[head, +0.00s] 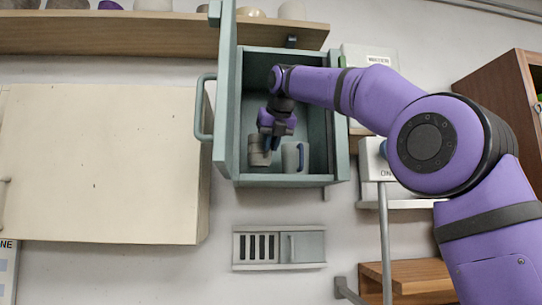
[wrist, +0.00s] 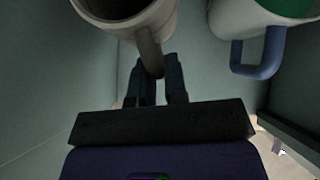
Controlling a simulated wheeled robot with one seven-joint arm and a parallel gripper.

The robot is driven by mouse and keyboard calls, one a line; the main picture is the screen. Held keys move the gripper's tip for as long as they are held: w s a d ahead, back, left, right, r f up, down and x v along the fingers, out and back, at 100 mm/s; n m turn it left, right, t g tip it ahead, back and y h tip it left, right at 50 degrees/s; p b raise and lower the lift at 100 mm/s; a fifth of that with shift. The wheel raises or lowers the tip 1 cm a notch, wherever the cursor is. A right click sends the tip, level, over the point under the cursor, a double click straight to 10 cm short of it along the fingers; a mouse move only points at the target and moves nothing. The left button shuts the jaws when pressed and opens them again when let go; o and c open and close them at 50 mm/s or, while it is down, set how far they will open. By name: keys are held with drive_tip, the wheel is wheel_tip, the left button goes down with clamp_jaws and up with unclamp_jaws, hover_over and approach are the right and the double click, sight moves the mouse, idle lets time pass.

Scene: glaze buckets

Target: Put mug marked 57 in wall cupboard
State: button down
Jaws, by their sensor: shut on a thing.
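The wall cupboard (head: 243,115) is a small grey-green box with its door (head: 224,90) swung open to the left. My gripper (head: 271,143) is inside it, low down. It is shut on the handle of a beige-grey mug (head: 256,158). In the wrist view the fingers (wrist: 158,85) close around the handle of this mug (wrist: 125,28). The mug looks upright, at or just above the cupboard floor; I cannot tell if it touches. No number is readable on it. A pale mug with a blue handle (head: 291,160) stands to its right, apart from it.
The blue-handled mug (wrist: 262,25) leaves a narrow gap beside my gripper. The cupboard's side walls are close on both sides. A wooden shelf (head: 120,35) with pots runs above. A large cream cupboard (head: 100,160) is left of the open door. A grey vent panel (head: 280,247) is below.

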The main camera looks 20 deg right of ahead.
drive_tip(key=shift+f, duration=1.75)
drive_tip(key=c, duration=1.1)
unclamp_jaws()
drive_tip(key=shift+c, duration=0.2)
drive_tip(key=v, duration=1.2)
